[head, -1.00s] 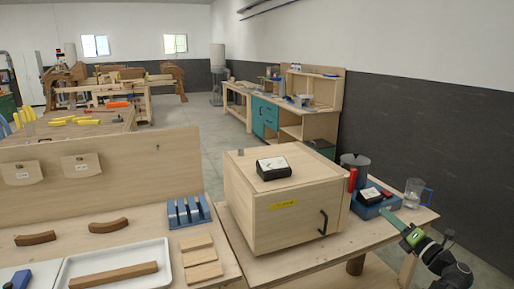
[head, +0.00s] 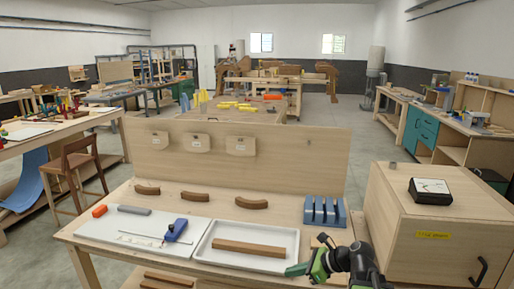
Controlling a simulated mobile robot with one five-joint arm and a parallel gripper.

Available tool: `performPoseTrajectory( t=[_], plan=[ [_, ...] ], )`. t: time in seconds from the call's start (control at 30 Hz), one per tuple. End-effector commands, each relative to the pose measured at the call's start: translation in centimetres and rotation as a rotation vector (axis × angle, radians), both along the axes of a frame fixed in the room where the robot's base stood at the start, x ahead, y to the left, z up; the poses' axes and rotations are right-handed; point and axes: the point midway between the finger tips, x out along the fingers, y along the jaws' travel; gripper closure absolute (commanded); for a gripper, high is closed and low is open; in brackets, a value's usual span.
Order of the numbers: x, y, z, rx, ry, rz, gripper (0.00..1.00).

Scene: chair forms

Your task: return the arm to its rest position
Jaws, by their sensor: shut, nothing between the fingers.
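My gripper (head: 297,270) is at the lower middle of the head view. It is shut with nothing in it, its green tip pointing left near the right end of the white tray (head: 203,256). The dark arm links behind it run down to the bottom edge. I cannot tell whether the tip touches the tray or hovers above it.
The tray on the workbench holds a wooden bar (head: 249,248). A blue slotted block (head: 324,211) and curved wooden pieces (head: 252,203) lie behind it. A wooden cabinet (head: 407,228) with a black box (head: 430,191) on top stands right.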

Motion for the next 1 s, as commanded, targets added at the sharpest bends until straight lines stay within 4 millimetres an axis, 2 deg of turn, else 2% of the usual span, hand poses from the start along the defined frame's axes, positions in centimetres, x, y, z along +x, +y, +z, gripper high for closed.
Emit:
performPoseTrajectory(
  t=[0.03, 0.1, 0.2, 0.27, 0.4, 0.5, 0.6, 0.73, 1.0],
  plan=[
    [-1.2, 3.2, -1.5, -0.113, -0.045, 0.147, 1.00],
    [-2.9, 5.8, -3.8, -0.289, -0.128, 0.369, 1.00],
    [-4.9, 6.8, -6.4, -0.519, -0.244, 0.690, 1.00],
    [-5.7, 6.0, -7.5, -0.635, -0.300, 0.867, 1.00],
    [-6.9, 1.0, -9.1, -0.854, -0.387, 1.261, 1.00],
    [-7.6, -1.9, -9.4, -0.936, -0.435, 1.535, 1.00],
    [-7.9, -3.2, -9.4, -0.948, -0.492, 1.738, 1.00],
    [-8.0, -3.4, -9.4, -0.927, -0.559, 1.851, 1.00],
    [-8.0, -3.4, -9.4, -0.926, -0.570, 1.862, 1.00]
  ],
)
